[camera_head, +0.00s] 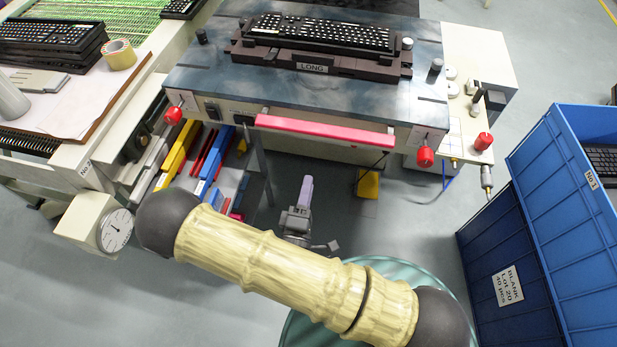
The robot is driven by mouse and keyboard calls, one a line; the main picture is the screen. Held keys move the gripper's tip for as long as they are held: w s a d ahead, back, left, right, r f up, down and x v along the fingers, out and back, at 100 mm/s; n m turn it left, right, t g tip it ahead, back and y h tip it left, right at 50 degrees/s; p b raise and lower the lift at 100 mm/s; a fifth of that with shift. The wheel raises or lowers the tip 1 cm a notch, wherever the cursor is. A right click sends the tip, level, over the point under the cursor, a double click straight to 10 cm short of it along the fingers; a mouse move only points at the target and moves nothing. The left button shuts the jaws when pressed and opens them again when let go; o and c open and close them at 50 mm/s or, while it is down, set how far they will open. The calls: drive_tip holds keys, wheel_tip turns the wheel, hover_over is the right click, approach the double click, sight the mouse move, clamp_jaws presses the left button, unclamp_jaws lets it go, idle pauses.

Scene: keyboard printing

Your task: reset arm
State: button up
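A pale, wood-patterned arm link with dark rounded ends, which looks like mine, crosses the lower middle of the head view. Just beyond it is a grey jointed part with a pale purple finger-like piece, which appears to be my gripper (304,196). It is low in front of the printing machine (215,72), apart from the machine's red front bar (325,132). The link hides part of it, and its opening cannot be made out. I see nothing held in it. A black keyboard (322,33) lies in the dark fixture (340,66) marked LONG on the machine's top.
Red knobs (173,115) stick out at the machine's front corners. At left is a bench with stacked keyboards (52,42), a tape roll (119,54) and a dial gauge (115,230). Blue crates (545,190) stand at right. Some grey floor (425,235) is free between machine and crates.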

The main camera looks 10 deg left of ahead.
drive_tip(key=w+d+m+g+y, duration=0.1)
drive_tip(key=w+d+m+g, duration=0.7)
drive_tip(key=m+g, duration=0.5)
drive_tip(key=s+d+r+m+g+y, duration=0.1)
drive_tip(key=s+d+r+m+g, duration=0.35)
drive_tip(key=s+d+r, duration=0.65)
wheel_tip(320, 180, up, 16)
drive_tip(key=w+d+p, duration=0.1)
drive_tip(key=w+p, duration=0.1)
drive_tip(key=p, duration=1.2)
drive_tip(key=shift+d+f+n+p, duration=0.15)
drive_tip(key=shift+n+p, duration=0.2)
idle(0.7)
